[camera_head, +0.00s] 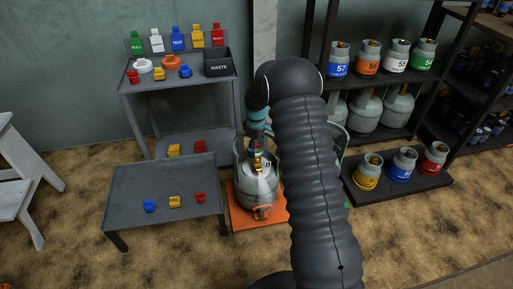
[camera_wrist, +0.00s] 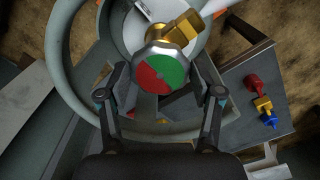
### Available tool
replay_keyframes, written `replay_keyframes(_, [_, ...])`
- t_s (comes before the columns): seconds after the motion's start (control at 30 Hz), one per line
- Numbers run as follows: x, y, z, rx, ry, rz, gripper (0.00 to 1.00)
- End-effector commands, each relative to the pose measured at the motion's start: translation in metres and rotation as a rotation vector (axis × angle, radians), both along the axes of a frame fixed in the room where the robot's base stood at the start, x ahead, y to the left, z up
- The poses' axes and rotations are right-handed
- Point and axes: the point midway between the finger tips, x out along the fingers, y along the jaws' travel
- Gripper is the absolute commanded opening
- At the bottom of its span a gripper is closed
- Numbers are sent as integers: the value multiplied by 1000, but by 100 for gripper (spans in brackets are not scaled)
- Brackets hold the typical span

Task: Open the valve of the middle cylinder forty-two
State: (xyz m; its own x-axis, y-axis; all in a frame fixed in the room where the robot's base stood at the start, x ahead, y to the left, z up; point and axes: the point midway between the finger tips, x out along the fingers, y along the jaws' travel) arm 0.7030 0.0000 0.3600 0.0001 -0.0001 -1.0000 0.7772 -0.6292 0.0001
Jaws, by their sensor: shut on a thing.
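A grey gas cylinder (camera_head: 255,190) stands upright on an orange plate (camera_head: 276,217), partly hidden by my arm. I cannot read its number. In the wrist view its round collar (camera_wrist: 55,65) surrounds a brass valve (camera_wrist: 183,30) with a red and green valve knob (camera_wrist: 160,72). My gripper (camera_wrist: 163,88) comes from above, with one finger on each side of the knob, and is shut on it. The exact finger contact is hard to see. In the head view my gripper is small and mostly hidden at the cylinder's top.
Left of the cylinder stands a low grey table (camera_head: 165,190) with blue, yellow and red pieces. Behind it is a taller bench (camera_head: 180,87) with coloured tags and a WASTE bin (camera_head: 217,67). A shelf (camera_head: 390,131) with several numbered cylinders stands right.

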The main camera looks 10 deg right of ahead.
Motion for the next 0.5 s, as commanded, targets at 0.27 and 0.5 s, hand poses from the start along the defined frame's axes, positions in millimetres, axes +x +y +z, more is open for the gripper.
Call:
replay_keyframes(0.27, [0,0,-1,0,0,-1,30])
replay_keyframes(0.5, [0,0,0,0,0,-1,90])
